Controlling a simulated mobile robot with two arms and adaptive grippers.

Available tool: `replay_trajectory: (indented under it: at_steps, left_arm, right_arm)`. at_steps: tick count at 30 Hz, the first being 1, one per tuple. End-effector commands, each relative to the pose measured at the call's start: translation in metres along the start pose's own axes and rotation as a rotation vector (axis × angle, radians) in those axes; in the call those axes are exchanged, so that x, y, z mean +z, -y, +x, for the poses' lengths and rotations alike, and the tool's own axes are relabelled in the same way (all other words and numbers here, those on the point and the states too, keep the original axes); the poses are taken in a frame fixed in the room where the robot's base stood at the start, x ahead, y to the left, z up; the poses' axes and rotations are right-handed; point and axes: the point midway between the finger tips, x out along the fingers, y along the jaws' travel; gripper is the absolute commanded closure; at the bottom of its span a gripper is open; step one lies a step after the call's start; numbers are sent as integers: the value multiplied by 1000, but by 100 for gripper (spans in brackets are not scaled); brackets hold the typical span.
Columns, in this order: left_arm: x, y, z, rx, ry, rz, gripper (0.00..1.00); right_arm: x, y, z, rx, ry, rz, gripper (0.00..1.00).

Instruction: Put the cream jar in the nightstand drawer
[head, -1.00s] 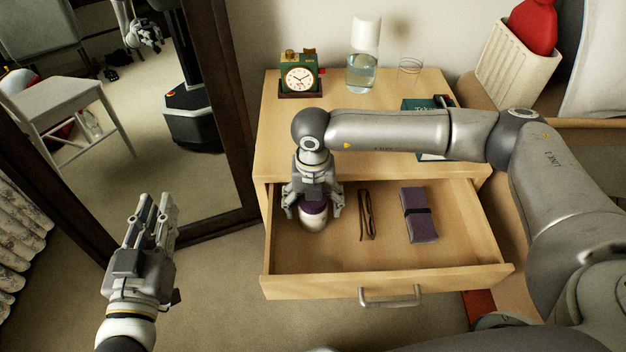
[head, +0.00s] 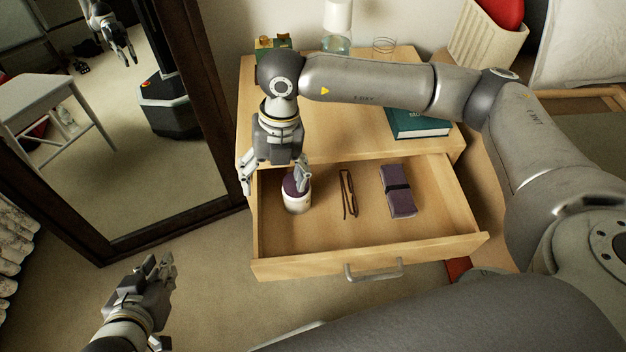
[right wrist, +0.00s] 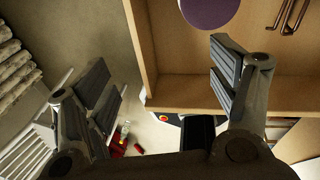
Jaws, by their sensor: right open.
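The cream jar (head: 296,201), white with a purple lid, stands upright in the left part of the open nightstand drawer (head: 365,241). Its purple lid also shows at the top of the right wrist view (right wrist: 207,10). My right gripper (head: 274,178) is open, above the drawer's left side. One finger is in front of part of the jar's lid in the head view, and the other is out past the drawer's left wall. Nothing is between its fingers in the right wrist view (right wrist: 160,80). My left gripper (head: 158,268) is over the floor at lower left; its finger gap is unclear.
Glasses (head: 348,193) and a purple case with a dark band (head: 398,192) lie in the drawer, right of the jar. A teal book (head: 418,124), a clock and a carafe (head: 337,38) are on the nightstand top. A dark-framed mirror (head: 205,120) stands at left.

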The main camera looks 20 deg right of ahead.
Motion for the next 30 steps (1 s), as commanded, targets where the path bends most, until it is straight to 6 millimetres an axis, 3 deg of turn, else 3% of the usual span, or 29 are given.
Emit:
replay_trajectory:
  at_steps: [1,3,5,7,9,11,14,15,18,21,23,26,28,30]
  left_arm:
    - [0,0,0,0,0,0,81]
    - [0,0,0,0,0,0,81]
    - [0,0,0,0,-1,0,81]
    - [0,0,0,0,-1,0,81]
    - [0,0,0,0,-1,0,81]
    - [0,0,0,0,-1,0,81]
    - [0,0,0,-1,-1,0,81]
    - [0,0,0,-1,-1,0,81]
    - [0,0,0,-1,-2,0,81]
    - [0,0,0,-1,-2,0,81]
    - [0,0,0,-1,-2,0,81]
    - [0,0,0,0,-2,0,81]
    - [0,0,0,0,-2,0,81]
    - [0,0,0,0,-2,-1,81]
  right_arm:
    - [-27,-28,11,111,-78,-51,20]
    - [-71,-76,13,329,-197,-123,20]
    - [-109,-118,0,548,-296,-165,20]
    - [-143,-159,-30,808,-389,-175,20]
    - [-163,-189,-70,1066,-457,-144,20]
    - [-168,-205,-107,1280,-496,-80,20]
    - [-151,-212,-165,1607,-514,100,20]
    - [-137,-207,-184,1721,-508,197,20]
    - [-90,-181,-212,1954,-453,496,20]
    - [-38,-136,-210,2086,-357,859,20]
    - [-11,-104,-193,2107,-288,1097,20]
    - [18,-44,-144,2040,-164,1499,20]
    - [23,-3,-100,1922,-88,1763,20]
    - [15,32,-57,1769,-29,1984,20]
